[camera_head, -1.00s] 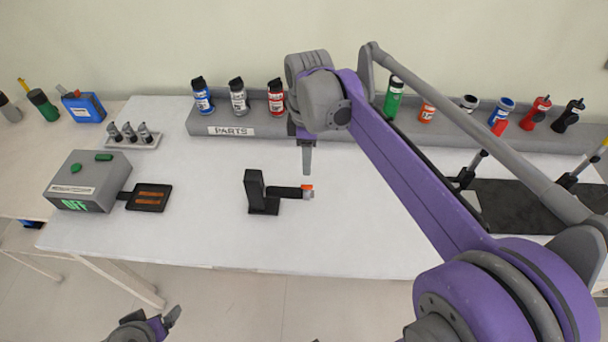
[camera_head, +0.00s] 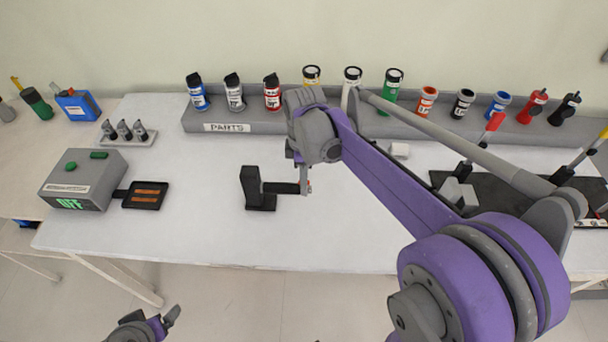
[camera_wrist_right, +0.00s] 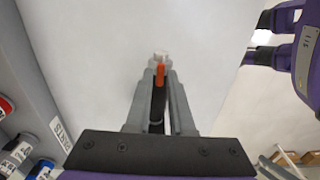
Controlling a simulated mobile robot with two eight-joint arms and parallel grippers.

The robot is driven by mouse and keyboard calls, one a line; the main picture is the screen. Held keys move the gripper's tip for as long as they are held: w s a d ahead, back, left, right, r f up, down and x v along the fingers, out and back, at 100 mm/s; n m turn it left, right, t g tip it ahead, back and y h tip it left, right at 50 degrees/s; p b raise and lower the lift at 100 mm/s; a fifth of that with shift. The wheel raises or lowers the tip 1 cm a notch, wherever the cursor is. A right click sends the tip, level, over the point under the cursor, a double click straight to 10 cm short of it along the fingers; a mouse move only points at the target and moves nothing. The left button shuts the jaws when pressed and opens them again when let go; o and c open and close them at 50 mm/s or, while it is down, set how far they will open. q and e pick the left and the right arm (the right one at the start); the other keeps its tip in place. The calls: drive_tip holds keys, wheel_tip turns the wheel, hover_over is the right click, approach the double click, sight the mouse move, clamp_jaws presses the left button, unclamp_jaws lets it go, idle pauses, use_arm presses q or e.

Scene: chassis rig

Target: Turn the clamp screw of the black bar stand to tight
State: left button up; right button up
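The black bar stand (camera_head: 256,188) stands upright on the white table. Its horizontal bar points right in the head view. The clamp screw (camera_wrist_right: 160,58), pale grey with an orange marker (camera_wrist_right: 160,75), sits at the bar's free end; in the head view it is mostly hidden by my right gripper (camera_head: 305,189). In the right wrist view the two fingers of my right gripper (camera_wrist_right: 160,80) lie either side of the bar and orange marker, very close; I cannot tell whether they press on the screw. My left gripper (camera_head: 168,319) is low, off the table's front edge, away from the stand.
A grey control box (camera_head: 85,178) reading OFF with a small black tray (camera_head: 146,203) stands at left. A grey parts shelf (camera_head: 225,116) with several bottles runs along the back. A dark fixture (camera_head: 520,203) lies at right. The table front around the stand is clear.

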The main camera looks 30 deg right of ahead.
clamp_jaws()
drive_tip(key=m, duration=0.8)
drive_tip(key=shift+m+b, duration=0.3)
drive_tip(key=shift+b, duration=0.05)
drive_tip(key=m, duration=0.9)
drive_tip(key=shift+m, duration=0.3)
idle(0.4)
